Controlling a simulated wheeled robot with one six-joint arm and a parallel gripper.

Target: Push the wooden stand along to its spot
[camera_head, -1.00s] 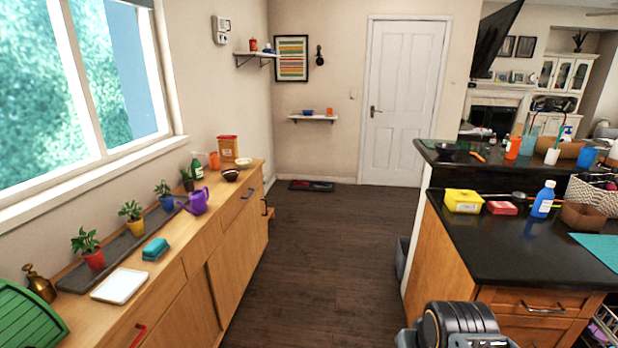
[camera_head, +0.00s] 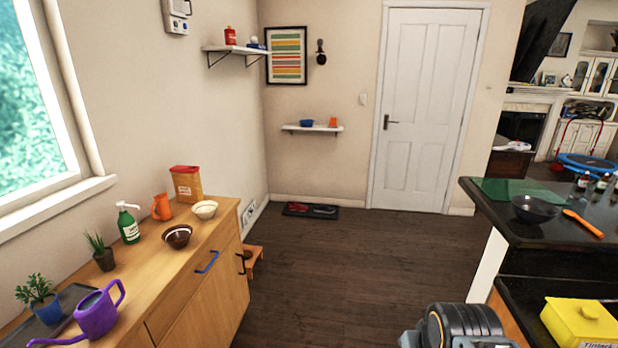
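A small wooden stand (camera_head: 255,262) is on the dark floor by the far end of the wooden cabinet. It is partly hidden behind the cabinet's corner, and only its right side shows. Part of my own arm shows at the bottom, right of centre. The fingers of my gripper are out of view. Nothing of mine is near the stand.
The wooden cabinet (camera_head: 217,270) runs along the left wall. A black-topped counter (camera_head: 520,283) stands on the right. The floor (camera_head: 340,265) between them is clear up to the white door (camera_head: 424,110). A dark mat with shoes (camera_head: 310,210) lies by the back wall.

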